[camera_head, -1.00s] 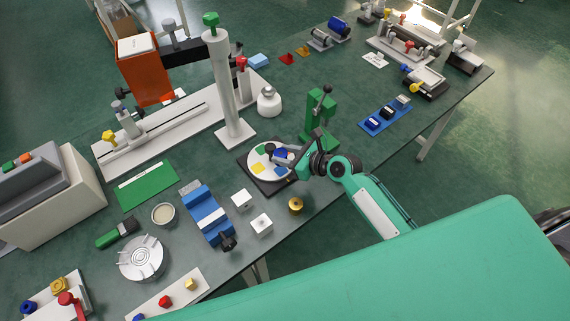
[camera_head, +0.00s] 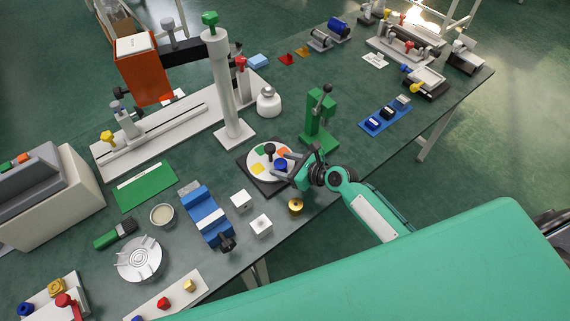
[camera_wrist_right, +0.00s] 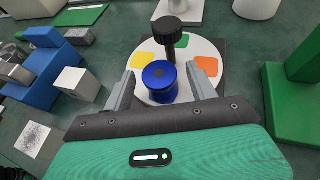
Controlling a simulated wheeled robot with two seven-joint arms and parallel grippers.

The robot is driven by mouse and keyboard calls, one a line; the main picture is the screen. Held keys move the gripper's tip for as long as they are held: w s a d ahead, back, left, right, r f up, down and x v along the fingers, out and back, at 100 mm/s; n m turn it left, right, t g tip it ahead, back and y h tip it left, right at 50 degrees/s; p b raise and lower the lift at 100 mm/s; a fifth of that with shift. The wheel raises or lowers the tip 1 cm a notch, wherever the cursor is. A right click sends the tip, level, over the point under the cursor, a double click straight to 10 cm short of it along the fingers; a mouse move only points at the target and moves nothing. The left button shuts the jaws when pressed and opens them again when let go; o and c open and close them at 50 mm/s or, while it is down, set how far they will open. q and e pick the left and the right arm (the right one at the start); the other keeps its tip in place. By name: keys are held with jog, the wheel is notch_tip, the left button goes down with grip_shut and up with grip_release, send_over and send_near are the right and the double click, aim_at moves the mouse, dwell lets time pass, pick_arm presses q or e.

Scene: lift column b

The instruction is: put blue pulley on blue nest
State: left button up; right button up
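The blue pulley (camera_head: 281,164) stands upright on the white round plate (camera_head: 257,150), over the spot where a blue patch lay. That blue nest is now hidden under it. In the right wrist view the blue pulley (camera_wrist_right: 159,84) sits between the two grey fingers, with a gap on each side. My right gripper (camera_head: 285,168) is open and low around the pulley; it also shows in the right wrist view (camera_wrist_right: 160,78). My left gripper is not in view.
A black knob (camera_wrist_right: 169,28) on a post rises from the plate's middle, just beyond the pulley. Yellow, green and orange patches lie around it. A green stand (camera_head: 319,120) is close behind; a yellow pulley (camera_head: 295,206) and white blocks (camera_head: 261,225) are nearby.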

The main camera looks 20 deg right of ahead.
jog(key=shift+r, duration=0.2)
jog(key=v, duration=1.2)
jog(key=shift+b, duration=0.4)
jog(key=shift+f, duration=0.1)
